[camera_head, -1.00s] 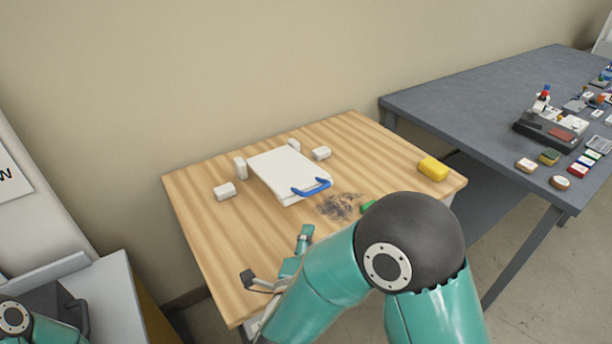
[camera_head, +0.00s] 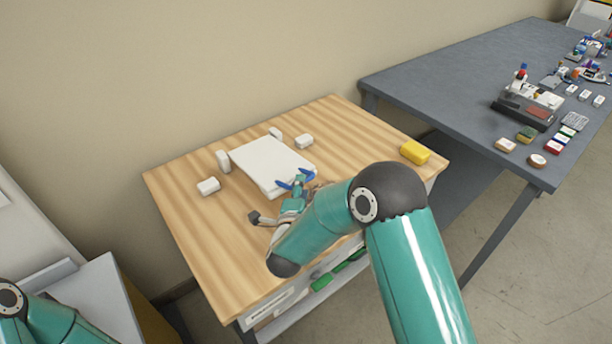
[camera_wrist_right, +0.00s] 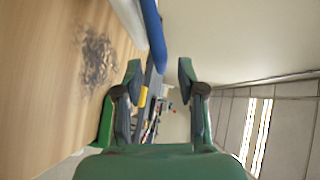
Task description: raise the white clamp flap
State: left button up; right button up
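The white clamp flap (camera_head: 270,161) is a flat white panel lying low on the wooden table. Its blue handle (camera_head: 283,184) is on the front right edge, partly hidden by my right gripper (camera_head: 299,181). The handle also shows in the right wrist view (camera_wrist_right: 153,35), running down toward the space between the fingertips. My right gripper, also in the right wrist view (camera_wrist_right: 160,75), has its fingers spread apart at the handle. Whether they touch it cannot be told. My left arm shows at the lower left, but its gripper does not.
White blocks (camera_head: 208,186) stand around the flap on the wooden table (camera_head: 190,230). A yellow block (camera_head: 414,152) lies near the right edge. A dark smudge (camera_wrist_right: 97,60) marks the wood. A grey table (camera_head: 440,80) with many small items stands to the right.

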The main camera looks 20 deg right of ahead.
jog(key=shift+p+x, duration=0.3)
jog(key=shift+x, duration=1.5)
grip_shut()
